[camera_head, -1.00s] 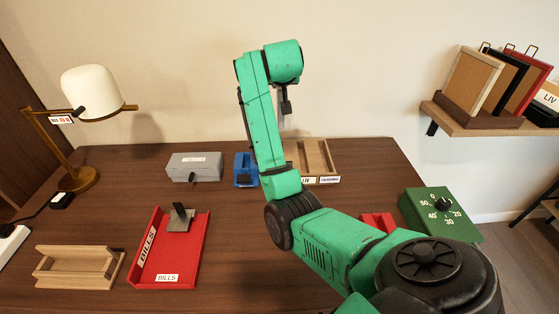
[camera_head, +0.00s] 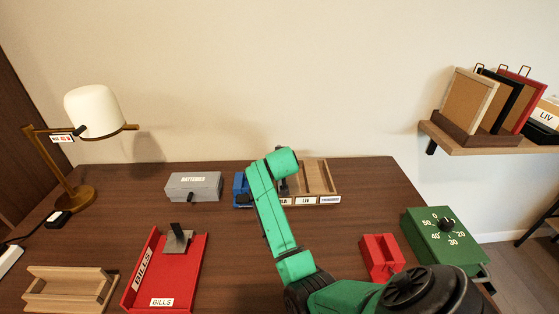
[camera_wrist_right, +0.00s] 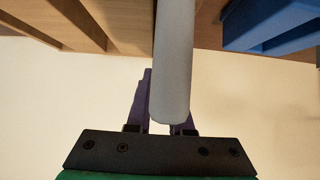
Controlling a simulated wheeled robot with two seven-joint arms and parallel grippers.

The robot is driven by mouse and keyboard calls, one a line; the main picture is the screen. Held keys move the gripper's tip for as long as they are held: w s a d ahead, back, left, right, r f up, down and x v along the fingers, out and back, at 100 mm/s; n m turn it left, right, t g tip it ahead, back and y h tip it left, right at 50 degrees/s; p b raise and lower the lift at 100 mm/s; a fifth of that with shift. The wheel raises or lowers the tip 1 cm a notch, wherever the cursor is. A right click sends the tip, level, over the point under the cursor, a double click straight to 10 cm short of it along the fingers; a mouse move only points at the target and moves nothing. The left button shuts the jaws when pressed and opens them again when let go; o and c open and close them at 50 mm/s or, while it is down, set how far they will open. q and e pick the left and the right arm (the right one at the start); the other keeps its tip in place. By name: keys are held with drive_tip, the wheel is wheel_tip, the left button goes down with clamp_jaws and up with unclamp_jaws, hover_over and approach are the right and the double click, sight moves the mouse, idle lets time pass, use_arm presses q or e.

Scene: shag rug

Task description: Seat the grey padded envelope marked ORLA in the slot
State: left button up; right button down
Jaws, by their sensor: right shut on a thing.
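The grey padded envelope (camera_wrist_right: 174,60) shows edge-on in the right wrist view, gripped between the two fingers of my right gripper (camera_wrist_right: 160,120). Its far end runs off the top of that view. The wooden sorter (camera_head: 318,178) stands at the back of the desk, with labels on its front; one ends in "LA", another reads LIV. My right gripper (camera_head: 283,186) is low at the sorter's left end, over the side labelled "...LA". My arm hides most of the envelope and that slot, so I cannot tell how deep the envelope sits. My left gripper is not in view.
A blue object (camera_head: 241,187) stands close left of the sorter, with a grey BATTERIES box (camera_head: 194,186) farther left. A red BILLS tray (camera_head: 190,270), a wooden holder (camera_head: 70,290), a red block (camera_head: 381,255) and a green dial box (camera_head: 440,240) are nearer.

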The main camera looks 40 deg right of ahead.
drive_tip(key=shift+f, duration=0.1)
drive_tip(key=c, duration=0.8)
unclamp_jaws()
drive_tip(key=shift+s+a+r, duration=0.1)
drive_tip(key=shift+a+r, duration=0.05)
drive_tip(key=shift+r, duration=0.15)
drive_tip(key=v, duration=1.1)
drive_tip(key=shift+s+a+r, duration=0.1)
drive_tip(key=shift+s+r, duration=0.1)
